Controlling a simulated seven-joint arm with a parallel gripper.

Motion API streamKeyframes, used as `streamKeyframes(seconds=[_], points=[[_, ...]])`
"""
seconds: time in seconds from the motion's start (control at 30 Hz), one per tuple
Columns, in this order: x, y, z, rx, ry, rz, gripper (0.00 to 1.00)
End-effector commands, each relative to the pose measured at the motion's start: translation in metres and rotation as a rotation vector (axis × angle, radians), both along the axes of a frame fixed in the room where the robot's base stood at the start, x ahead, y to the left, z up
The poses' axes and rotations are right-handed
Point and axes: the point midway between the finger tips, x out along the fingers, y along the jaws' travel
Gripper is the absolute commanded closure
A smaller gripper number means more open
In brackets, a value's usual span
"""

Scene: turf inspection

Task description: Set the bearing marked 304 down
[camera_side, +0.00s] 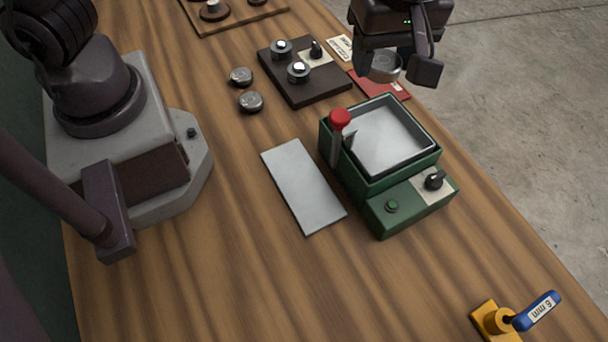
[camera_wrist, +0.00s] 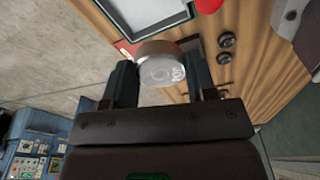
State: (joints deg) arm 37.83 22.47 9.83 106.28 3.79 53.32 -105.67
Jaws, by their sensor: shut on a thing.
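My gripper (camera_side: 398,68) is shut on a silver bearing (camera_side: 385,65) and holds it above the table's far right edge, near a red card (camera_side: 382,86). In the wrist view the bearing (camera_wrist: 163,66) sits between the two dark fingers of my gripper (camera_wrist: 160,75). Its face carries a marking that looks like 304, turned and hard to read. In the side view the marking is hidden. The bearing appears clear of the table surface, though its exact height is hard to tell.
A green machine (camera_side: 374,186) with a grey tray and red-topped lever (camera_side: 340,120) stands below the gripper in the picture. A grey plate (camera_side: 302,186), a dark block with posts (camera_side: 304,85) and two loose bearings (camera_side: 241,76) lie left. A yellow fixture (camera_side: 492,322) stands lower right. The lower-left tabletop is clear.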

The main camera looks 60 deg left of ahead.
Motion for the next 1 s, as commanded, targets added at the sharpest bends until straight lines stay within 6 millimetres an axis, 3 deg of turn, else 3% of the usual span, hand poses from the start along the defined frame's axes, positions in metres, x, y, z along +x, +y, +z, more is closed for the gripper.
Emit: streamKeyframes(seconds=[0.3,0.67,1.0], points=[[-0.058,0.021,0.002,-0.001,-0.003,-0.167,0.81],[-0.11,0.042,-0.003,-0.003,-0.001,-0.321,0.81],[-0.111,0.043,-0.054,0.002,0.004,-0.323,0.81]])
